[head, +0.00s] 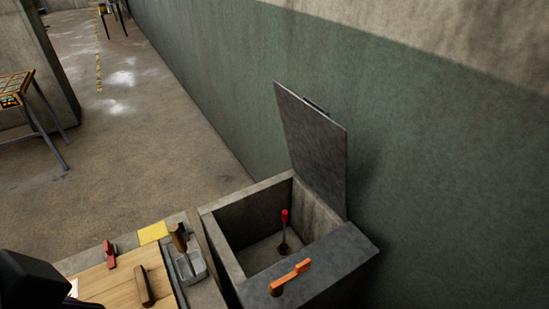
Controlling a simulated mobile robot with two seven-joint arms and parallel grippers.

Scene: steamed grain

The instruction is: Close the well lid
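The well is a grey concrete box (222,246) against the wall, and its inside is in plain sight. Its lid (315,150) is a dark grey flat panel that stands up, tilted back near the wall at the box's far right side. A dark slab (335,262) covers the near part of the box, with an orange handle (291,277) on it. Inside the well stands a thin stick with a red top (284,216). A black part of my body shows at the lower left corner, clear of the well. I see no gripper fingers.
Left of the well is a wooden board (118,283) with a red tool (110,255) and a brown-handled tool (144,286). A small metal tray (190,267) and a yellow square (152,233) are beside it. A green wall (440,180) bounds the right.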

